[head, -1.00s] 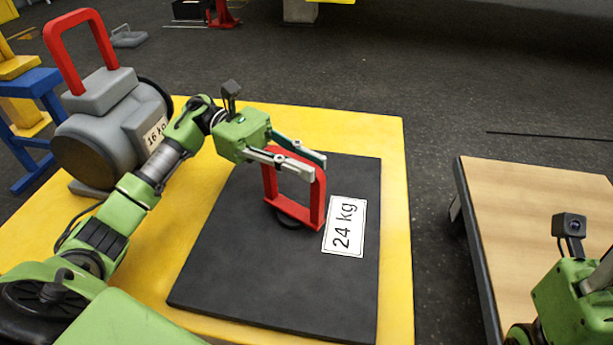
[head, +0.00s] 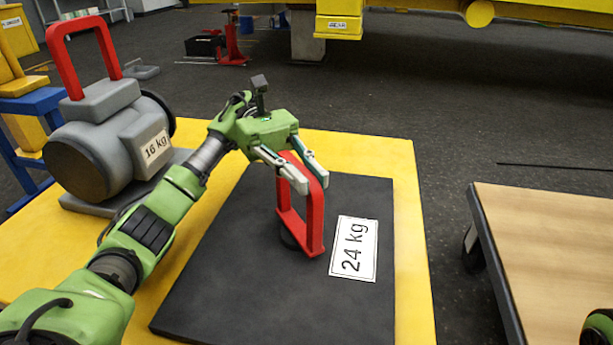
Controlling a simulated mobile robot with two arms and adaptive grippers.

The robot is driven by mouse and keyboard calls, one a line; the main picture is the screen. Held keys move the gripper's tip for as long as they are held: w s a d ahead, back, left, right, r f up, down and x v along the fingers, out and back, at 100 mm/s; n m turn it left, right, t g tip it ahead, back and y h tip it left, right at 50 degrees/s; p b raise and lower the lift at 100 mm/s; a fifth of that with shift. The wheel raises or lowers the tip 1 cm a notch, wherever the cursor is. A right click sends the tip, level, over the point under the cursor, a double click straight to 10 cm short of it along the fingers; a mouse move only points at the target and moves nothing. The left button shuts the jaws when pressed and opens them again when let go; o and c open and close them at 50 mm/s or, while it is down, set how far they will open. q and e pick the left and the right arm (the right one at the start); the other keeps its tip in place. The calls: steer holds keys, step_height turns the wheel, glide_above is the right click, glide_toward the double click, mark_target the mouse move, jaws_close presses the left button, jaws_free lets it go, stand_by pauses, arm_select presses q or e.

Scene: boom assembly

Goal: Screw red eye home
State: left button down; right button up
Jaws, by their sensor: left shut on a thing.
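The red eye (head: 316,225) is a square red loop standing upright on a dark round foot at the black plate (head: 230,290). A white label reading 24 kg (head: 354,248) lies on the plate to its right. My left gripper (head: 312,180) is shut on the upper part of the red eye, with one finger on each side of it. Whether any gap is left under the foot cannot be told. Only a green and black bit of my right arm shows in the bottom right corner; its fingers are out of view.
The black plate lies on a yellow platform (head: 415,270). A grey motor-like body marked 16 kg (head: 110,140) with a red handle (head: 82,50) stands at left. A wooden-topped table (head: 560,250) is at right. Dark floor separates them.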

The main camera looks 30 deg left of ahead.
arm_select(q)
steer(key=c, duration=2)
jaws_free()
steer(key=shift+r, duration=0.1)
step_height(320, 180, up, 10)
steer(key=shift+f, duration=0.1)
